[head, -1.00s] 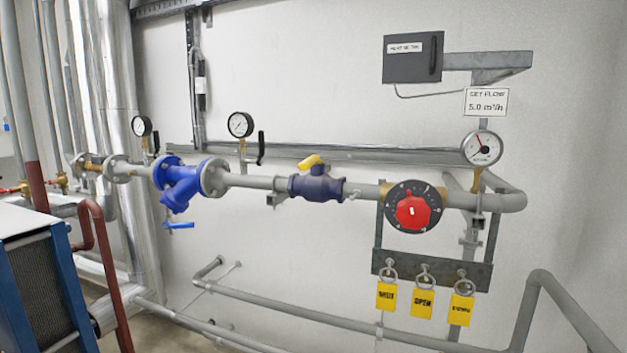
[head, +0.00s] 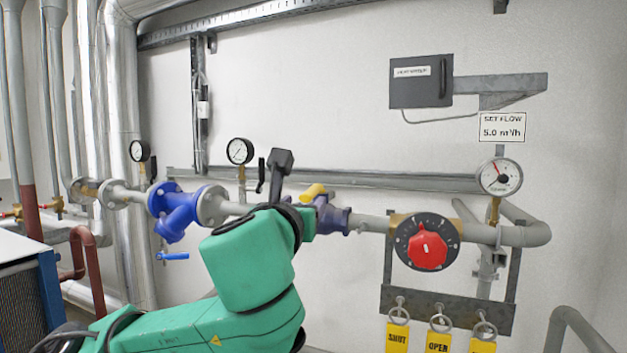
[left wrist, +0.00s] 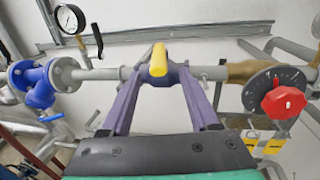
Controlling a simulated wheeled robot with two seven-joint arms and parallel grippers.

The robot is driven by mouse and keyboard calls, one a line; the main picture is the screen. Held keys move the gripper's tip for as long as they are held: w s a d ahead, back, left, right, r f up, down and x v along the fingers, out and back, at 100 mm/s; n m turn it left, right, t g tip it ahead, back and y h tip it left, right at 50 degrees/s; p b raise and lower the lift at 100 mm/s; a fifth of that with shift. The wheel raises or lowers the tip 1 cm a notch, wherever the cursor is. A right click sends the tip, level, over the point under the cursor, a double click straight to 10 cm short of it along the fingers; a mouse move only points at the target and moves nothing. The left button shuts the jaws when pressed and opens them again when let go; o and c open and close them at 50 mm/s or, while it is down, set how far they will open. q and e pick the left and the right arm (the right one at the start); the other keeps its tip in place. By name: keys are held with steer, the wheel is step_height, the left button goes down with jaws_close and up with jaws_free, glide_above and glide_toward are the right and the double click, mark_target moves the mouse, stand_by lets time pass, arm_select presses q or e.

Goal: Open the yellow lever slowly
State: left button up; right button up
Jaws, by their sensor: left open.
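The yellow lever (head: 312,191) sits on top of the dark blue valve (head: 335,218) in the grey wall pipe, partly behind my left arm. In the left wrist view the yellow lever (left wrist: 158,60) points toward the camera. My left gripper (left wrist: 161,76) is open, with one purple finger on each side of the lever and valve body. A gap shows between each finger and the lever; contact is not visible. In the head view the green arm hides most of the gripper. My right gripper is not in view.
A blue strainer (head: 175,212) is left of the valve, and a black dial with a red knob (head: 427,250) is right. Gauges (head: 499,177) rise above the pipe. Yellow tags (head: 438,341) hang below the dial. A sign (head: 502,127) reads 5.0 m³/h.

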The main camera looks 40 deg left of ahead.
mark_target(319, 191)
arm_select(q)
steer(key=p+x, duration=0.2)
steer(key=x, duration=0.8)
steer(key=shift+w, duration=0.1)
steer(key=shift+s, duration=0.25)
steer(key=shift+c, duration=0.6)
jaws_close()
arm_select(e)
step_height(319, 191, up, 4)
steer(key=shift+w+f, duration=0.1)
arm_select(q)
steer(key=p, duration=0.1)
steer(key=n+y+p, duration=0.1)
steer(key=p, duration=0.1)
steer(key=shift+w+d+r+g, duration=0.2)
steer(key=shift+d+r+g, duration=0.05)
steer(key=shift+r+g, duration=0.15)
steer(key=shift+w+d+f+y+p, duration=0.15)
steer(key=shift+d+y+p, duration=0.15)
steer(key=shift+y+p, duration=0.1)
steer(key=shift+d+f+n+g, duration=0.15)
steer(key=shift+n+g, duration=0.15)
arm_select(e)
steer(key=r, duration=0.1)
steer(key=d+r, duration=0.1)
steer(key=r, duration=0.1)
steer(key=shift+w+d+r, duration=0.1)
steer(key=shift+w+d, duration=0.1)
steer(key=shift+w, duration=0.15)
